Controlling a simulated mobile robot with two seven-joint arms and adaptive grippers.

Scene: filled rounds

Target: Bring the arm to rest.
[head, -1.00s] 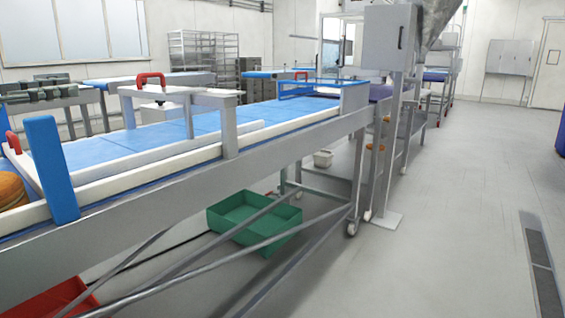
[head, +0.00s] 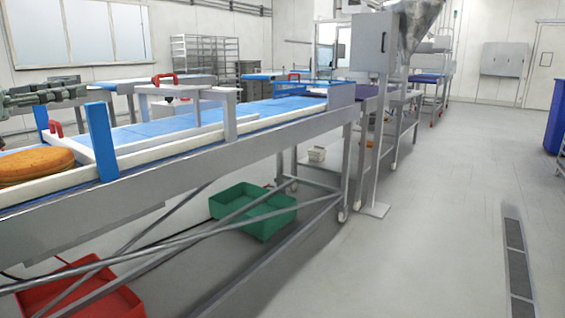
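My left gripper (head: 74,92) appears as a grey-green jointed shape coming in from the left edge, in front of the far tables. It is small and side-on, and I cannot make out a gap between its fingers or anything held. It shows above the near end of the conveyor, apart from the round orange-brown item there. My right gripper and arm are not in view.
The conveyor (head: 190,151) with a blue belt runs away to the right. A round orange-brown item (head: 35,166) lies at its near end. A green crate (head: 262,226) and red crate (head: 80,298) are below. Open floor (head: 430,220) lies right.

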